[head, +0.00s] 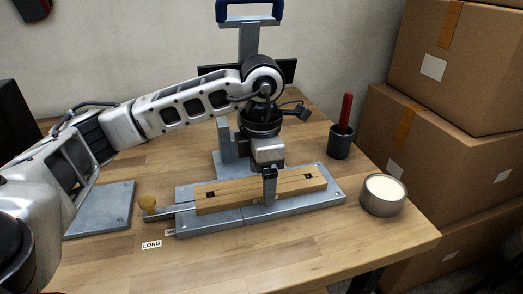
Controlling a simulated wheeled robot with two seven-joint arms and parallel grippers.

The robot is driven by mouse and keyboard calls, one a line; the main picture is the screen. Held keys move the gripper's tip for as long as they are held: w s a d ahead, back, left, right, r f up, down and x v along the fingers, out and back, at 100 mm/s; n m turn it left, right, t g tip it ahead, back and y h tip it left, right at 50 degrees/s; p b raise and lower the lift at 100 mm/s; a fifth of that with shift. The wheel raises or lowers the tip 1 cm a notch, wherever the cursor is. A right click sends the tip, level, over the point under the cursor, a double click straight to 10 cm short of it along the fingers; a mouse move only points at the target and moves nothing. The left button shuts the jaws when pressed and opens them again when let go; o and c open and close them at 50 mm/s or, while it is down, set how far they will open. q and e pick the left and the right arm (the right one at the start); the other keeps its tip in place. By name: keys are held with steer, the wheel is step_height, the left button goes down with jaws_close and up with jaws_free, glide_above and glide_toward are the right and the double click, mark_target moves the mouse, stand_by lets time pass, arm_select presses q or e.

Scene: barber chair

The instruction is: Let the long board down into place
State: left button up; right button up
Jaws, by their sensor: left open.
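The long board (232,195) is a pale wooden bar with dark spots near its ends. It lies lengthwise along a grey metal fixture (325,202); whether it is fully seated cannot be told. My left gripper (270,190) points down at the board, right of its middle, with a finger in front of the board's near side. It is open; the far finger is hidden. A "LONG" label (151,245) lies on the table in front. My right gripper is not in view.
A grey plate (103,209) lies at the left. A grey stand with a blue handle (249,14) rises behind my arm. A dark cup (341,143) with a red-handled tool and a round tin (383,197) stand right. Cardboard boxes (440,140) line the right. The front table (290,255) is clear.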

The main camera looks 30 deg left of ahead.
arm_select(q)
step_height(320, 180, up, 16)
steer(key=p, duration=0.3)
steer(key=shift+f, duration=0.2)
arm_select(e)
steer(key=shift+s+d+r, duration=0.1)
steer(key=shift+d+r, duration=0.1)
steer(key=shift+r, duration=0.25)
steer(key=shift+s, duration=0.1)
